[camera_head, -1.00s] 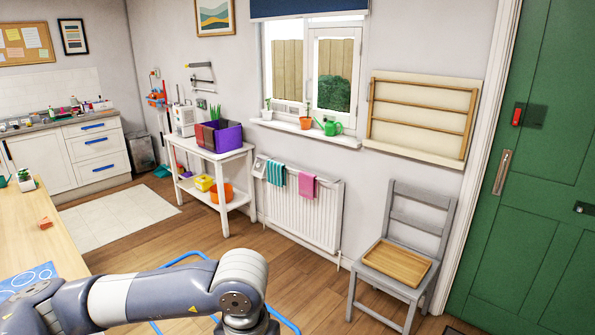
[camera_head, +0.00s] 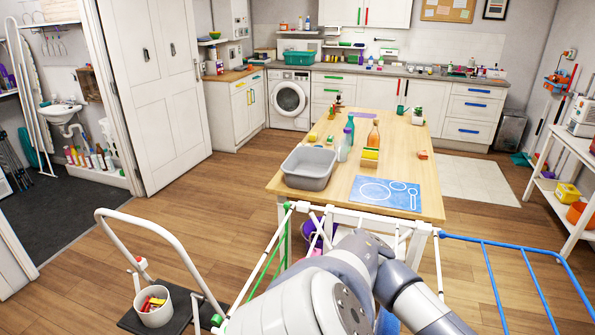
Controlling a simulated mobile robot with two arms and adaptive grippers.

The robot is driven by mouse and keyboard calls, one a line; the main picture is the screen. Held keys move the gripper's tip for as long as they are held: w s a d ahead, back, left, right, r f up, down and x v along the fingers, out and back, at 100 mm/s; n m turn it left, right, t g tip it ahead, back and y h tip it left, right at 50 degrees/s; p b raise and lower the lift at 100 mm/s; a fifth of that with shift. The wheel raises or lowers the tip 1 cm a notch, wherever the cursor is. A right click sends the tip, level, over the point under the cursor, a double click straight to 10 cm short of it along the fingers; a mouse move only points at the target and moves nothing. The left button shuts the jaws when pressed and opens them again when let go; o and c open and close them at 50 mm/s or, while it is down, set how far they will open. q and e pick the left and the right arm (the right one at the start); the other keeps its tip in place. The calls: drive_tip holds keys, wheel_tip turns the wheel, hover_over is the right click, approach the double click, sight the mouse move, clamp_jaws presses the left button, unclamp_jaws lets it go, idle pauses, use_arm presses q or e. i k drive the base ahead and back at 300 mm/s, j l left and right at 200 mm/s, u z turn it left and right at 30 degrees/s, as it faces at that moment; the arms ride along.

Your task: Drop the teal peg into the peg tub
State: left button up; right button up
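A small white tub (camera_head: 154,315) with several red and yellow pegs in it stands at the lower left, on the dark platform of a white-framed step. I take it to be the peg tub. I cannot make out a teal peg in this view. Links of one of my arms fill the bottom middle, in front of the drying rack. Neither of my grippers shows, so I cannot tell whether either one holds anything.
The step's white hoop frame (camera_head: 155,222) rises beside the tub. A drying rack with a blue wing (camera_head: 505,238) stands before the wooden table (camera_head: 431,196), which bears a grey basin (camera_head: 308,168), bottles and a blue mat (camera_head: 386,194). Wooden floor (camera_head: 195,218) is clear at left.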

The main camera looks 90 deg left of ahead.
sight(157, 315)
drive_tip(key=k+u, duration=0.4)
drive_tip(key=k+j+u, duration=0.25)
drive_tip(key=u, duration=0.2)
drive_tip(key=k+j+u, duration=0.15)
drive_tip(key=j+u, duration=0.35)
drive_tip(key=j, duration=0.2)
drive_tip(key=j+u, duration=0.45)
drive_tip(key=j, duration=0.65)
